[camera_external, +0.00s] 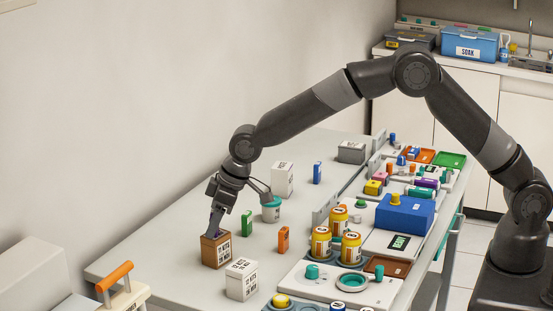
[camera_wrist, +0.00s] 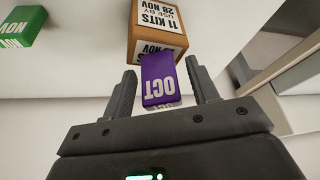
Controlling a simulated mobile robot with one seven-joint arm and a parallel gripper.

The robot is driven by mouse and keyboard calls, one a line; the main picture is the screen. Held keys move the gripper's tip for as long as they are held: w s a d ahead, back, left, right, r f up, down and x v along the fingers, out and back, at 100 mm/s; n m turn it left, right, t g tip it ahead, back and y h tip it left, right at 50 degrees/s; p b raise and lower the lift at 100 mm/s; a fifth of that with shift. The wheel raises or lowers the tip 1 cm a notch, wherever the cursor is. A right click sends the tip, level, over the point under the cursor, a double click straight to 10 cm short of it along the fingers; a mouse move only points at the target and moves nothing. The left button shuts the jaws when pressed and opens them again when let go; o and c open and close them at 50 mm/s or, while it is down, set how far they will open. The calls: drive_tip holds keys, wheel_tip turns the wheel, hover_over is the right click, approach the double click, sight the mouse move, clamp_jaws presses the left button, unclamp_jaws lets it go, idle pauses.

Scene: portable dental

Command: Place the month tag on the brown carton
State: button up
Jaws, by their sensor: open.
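The brown carton (camera_external: 211,253) stands on the left part of the table. In the wrist view the carton (camera_wrist: 176,17) has a white label reading "11 KITS USE BY 28 NOV". A purple month tag marked OCT (camera_wrist: 158,80) is at the carton's top; a bit of purple shows there in the external view (camera_external: 215,233). My gripper (camera_wrist: 163,88) is open, with a finger on each side of the purple tag and gaps beside it. In the external view my gripper (camera_external: 217,222) points down over the carton. The tag's contact with the carton top is hard to see.
Yellow-lidded jars (camera_external: 321,243) crowd the right.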

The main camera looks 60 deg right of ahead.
drive_tip(key=v, duration=1.2)
drive_tip(key=shift+s+r, duration=0.15)
drive_tip(key=shift+r, duration=0.05)
drive_tip(key=s+d+r+m+t, duration=0.1)
drive_tip(key=s+d+r, duration=0.55)
drive_tip(key=s, duration=0.25)
drive_tip(key=s+d+r+m, duration=0.1)
drive_tip(key=s+d+r, duration=0.5)
drive_tip(key=s+d, duration=0.25)
drive_tip(key=s+d+f+m, duration=0.1)
drive_tip(key=s+d, duration=0.3)
drive_tip(key=s, duration=0.8)
drive_tip(key=s+d+f+m+h, duration=0.1)
drive_tip(key=s+d, duration=0.3)
drive_tip(key=s, duration=0.8)
drive_tip(key=shift+s+d+f+m+t+h, duration=0.2)
drive_tip(key=shift+s+f+m+t+h, duration=0.15)
drive_tip(key=shift+f, duration=0.45)
drive_tip(key=shift+o, duration=0.4)
